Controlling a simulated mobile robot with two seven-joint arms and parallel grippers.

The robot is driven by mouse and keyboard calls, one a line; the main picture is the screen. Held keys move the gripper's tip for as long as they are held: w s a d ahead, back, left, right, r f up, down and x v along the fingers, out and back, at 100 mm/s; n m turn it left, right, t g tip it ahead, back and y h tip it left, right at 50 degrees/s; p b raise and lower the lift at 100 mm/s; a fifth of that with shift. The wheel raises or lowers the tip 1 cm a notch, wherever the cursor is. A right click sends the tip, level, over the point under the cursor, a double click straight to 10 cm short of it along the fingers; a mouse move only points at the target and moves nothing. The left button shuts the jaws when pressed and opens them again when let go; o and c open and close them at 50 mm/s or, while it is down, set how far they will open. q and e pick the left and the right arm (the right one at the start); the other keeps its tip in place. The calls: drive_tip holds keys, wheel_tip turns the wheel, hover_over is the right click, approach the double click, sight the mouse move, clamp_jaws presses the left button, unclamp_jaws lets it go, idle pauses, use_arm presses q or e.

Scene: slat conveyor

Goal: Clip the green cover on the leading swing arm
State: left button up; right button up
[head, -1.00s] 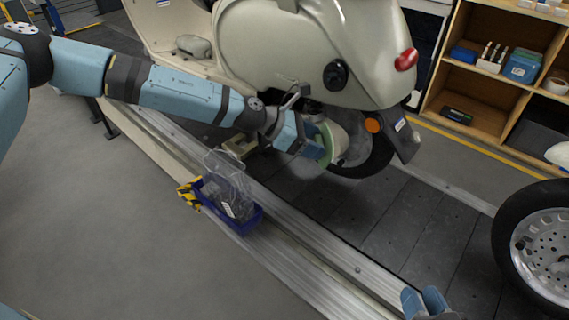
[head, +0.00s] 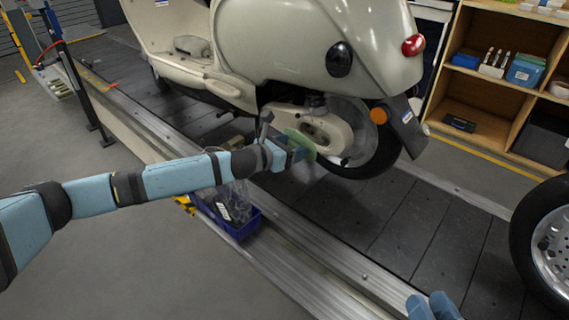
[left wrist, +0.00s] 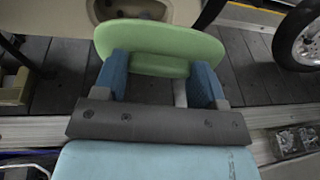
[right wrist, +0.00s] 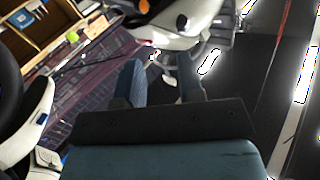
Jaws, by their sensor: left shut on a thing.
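The green cover (head: 299,141) is held by my left gripper (head: 290,153) beside the scooter's cream swing arm (head: 328,132), on the near side of the rear wheel. In the left wrist view the cover (left wrist: 165,42) spans both blue fingertips, its broad plate facing away. The swing arm's oval recess (left wrist: 128,9) shows just beyond it at the top. The cover looks apart from the swing arm, though the exact gap is unclear. My right gripper (head: 432,306) is at the bottom of the head view. Its fingers (right wrist: 161,82) are apart with nothing between them.
The cream scooter (head: 280,50) stands on the dark slat conveyor (head: 350,215). Another wheel (head: 545,240) is at the right edge. A wooden shelf (head: 480,90) stands at the back right.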

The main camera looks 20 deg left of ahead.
use_arm(q)
wheel_tip(320, 180, down, 4)
drive_tip(key=w+a+n+t+y+b, duration=0.1)
drive_tip(key=a+b, duration=0.1)
drive_tip(key=r+b+x, duration=0.1)
drive_tip(key=b+x, duration=0.2)
drive_tip(key=x, duration=0.5)
drive_tip(key=shift+w+a+r, duration=0.15)
drive_tip(key=shift+a, duration=0.1)
use_arm(e)
drive_tip(key=f, duration=0.1)
drive_tip(key=f+n, duration=0.1)
drive_tip(key=f, duration=0.1)
drive_tip(key=shift+w+f+y, duration=0.2)
drive_tip(key=shift+f+y, duration=0.05)
drive_tip(key=shift+y, duration=0.05)
use_arm(q)
drive_tip(key=shift+w, duration=0.1)
drive_tip(key=shift+x, duration=1.1)
use_arm(e)
drive_tip(key=shift+a, duration=0.1)
use_arm(q)
drive_tip(key=shift+r, duration=0.2)
